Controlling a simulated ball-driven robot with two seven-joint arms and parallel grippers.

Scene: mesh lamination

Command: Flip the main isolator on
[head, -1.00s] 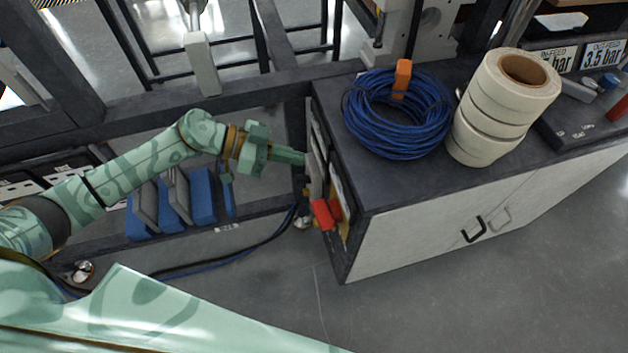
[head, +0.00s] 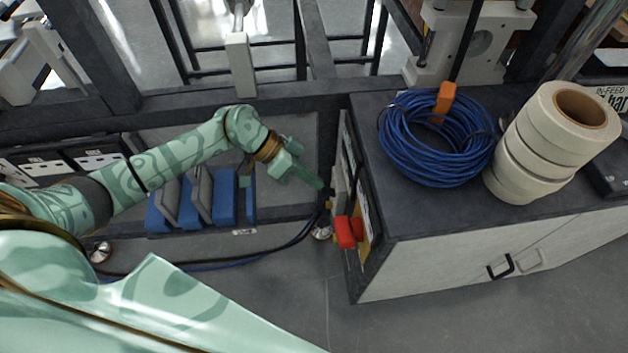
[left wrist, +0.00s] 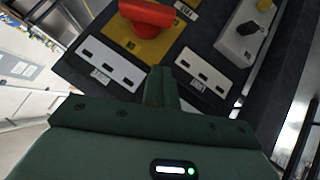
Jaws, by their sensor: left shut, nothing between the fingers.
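The main isolator, a red rotary handle (head: 346,231) on a yellow plate (head: 364,238), is on the left side panel of the cabinet in the head view. In the left wrist view the red handle (left wrist: 147,14) and its yellow plate (left wrist: 139,45) show at the top, partly cut off by the frame edge. My left gripper (head: 320,184) is shut and empty, left of the panel and a little above the handle in the picture. In the left wrist view its fingers (left wrist: 161,88) point toward the panel below the handle; I cannot tell whether they touch it. My right gripper is not in view.
White slotted plates (left wrist: 108,65) and a grey box with a black knob (left wrist: 246,30) sit beside the isolator. The cabinet top (head: 415,215) holds a blue cable coil (head: 430,165) and white tape rolls (head: 535,160). Cables (head: 270,253) run along the floor left of the cabinet.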

